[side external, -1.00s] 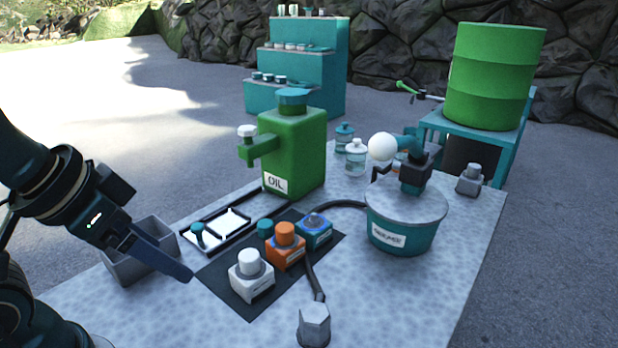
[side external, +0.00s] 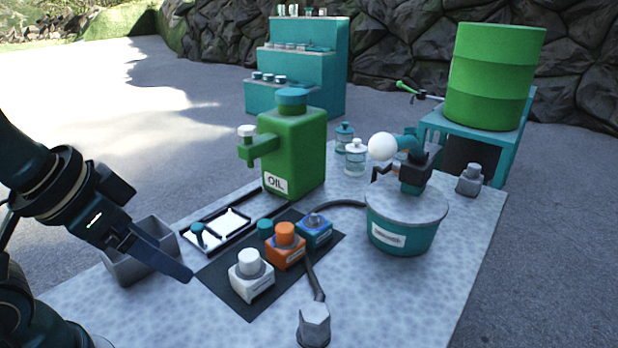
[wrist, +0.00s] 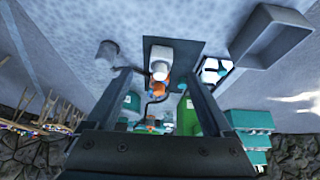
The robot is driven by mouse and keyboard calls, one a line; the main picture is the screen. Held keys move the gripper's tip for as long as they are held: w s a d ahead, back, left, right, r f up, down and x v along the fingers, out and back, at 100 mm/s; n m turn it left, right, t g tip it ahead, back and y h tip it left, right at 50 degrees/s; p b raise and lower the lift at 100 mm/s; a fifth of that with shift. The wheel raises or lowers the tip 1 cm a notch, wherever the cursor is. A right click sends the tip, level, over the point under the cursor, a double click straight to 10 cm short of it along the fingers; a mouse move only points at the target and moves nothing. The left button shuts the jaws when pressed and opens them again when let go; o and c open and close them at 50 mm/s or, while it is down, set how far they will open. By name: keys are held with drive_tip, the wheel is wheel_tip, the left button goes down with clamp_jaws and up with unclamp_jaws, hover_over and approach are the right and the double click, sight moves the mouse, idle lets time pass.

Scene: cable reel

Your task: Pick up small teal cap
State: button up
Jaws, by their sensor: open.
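The small teal cap (side external: 265,228) sits on the dark mat (side external: 232,297), behind and left of the orange bottle (side external: 286,250). The blue bottle (side external: 315,235) stands without a coloured cap. My gripper (side external: 188,276) is open and empty, above the table left of the mat and apart from the cap. In the wrist view its fingers frame the row of bottles.
A white-capped bottle (side external: 251,280) stands at the mat's front. A grey bin (side external: 125,270) is beside my gripper. A framed white tray (side external: 230,222) holds another teal piece (side external: 198,233). The green oil can (side external: 295,150) and teal tub (side external: 400,238) stand behind and right.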

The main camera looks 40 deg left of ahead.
idle(0.3)
drive_tip(key=c, duration=0.5)
